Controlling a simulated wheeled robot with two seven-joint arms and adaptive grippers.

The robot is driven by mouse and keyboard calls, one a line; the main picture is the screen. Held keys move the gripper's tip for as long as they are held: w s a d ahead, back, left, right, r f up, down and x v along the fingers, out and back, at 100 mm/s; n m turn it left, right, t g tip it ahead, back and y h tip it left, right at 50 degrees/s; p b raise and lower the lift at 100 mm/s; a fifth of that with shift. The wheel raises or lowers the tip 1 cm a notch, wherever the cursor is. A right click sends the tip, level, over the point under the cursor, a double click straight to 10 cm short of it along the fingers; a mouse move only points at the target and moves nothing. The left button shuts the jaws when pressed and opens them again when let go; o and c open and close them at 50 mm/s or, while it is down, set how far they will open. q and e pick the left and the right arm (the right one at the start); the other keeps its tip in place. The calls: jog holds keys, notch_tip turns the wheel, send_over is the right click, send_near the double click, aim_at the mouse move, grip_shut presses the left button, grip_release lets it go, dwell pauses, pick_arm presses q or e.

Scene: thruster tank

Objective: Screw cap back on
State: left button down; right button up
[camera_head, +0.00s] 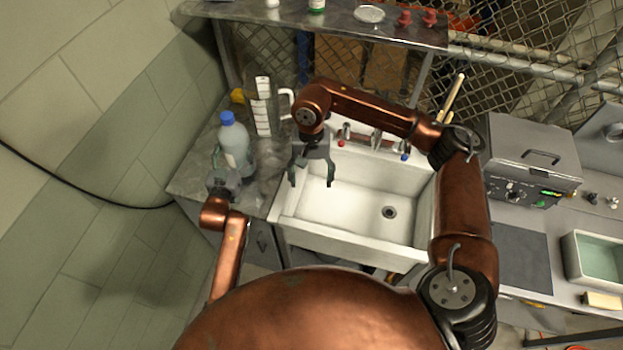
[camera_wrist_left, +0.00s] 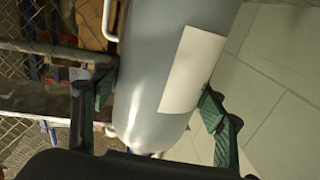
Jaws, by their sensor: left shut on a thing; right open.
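A grey plastic bottle (camera_head: 235,150) with a blue cap (camera_head: 227,117) stands upright on the left counter. The cap sits on top of its neck; I cannot tell how tight it is. My left gripper (camera_head: 222,176) is shut on the bottle's lower body. In the left wrist view the bottle (camera_wrist_left: 155,100) with its white label (camera_wrist_left: 192,70) lies between the two green-padded fingers (camera_wrist_left: 158,108), and its top is out of view. My right gripper (camera_head: 312,185) is open and empty, pointing down over the left side of the sink, to the right of the bottle.
The white sink (camera_head: 345,205) is empty. A shelf (camera_head: 330,22) with small items runs above. A grey lidded machine (camera_head: 530,150) stands at the right.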

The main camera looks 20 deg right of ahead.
pick_arm(q)
jog(key=shift+r, duration=0.35)
jog(key=c, duration=0.8)
grip_release()
jog(key=o, duration=0.4)
jog(key=shift+f, duration=0.25)
jog(key=v, duration=1.2)
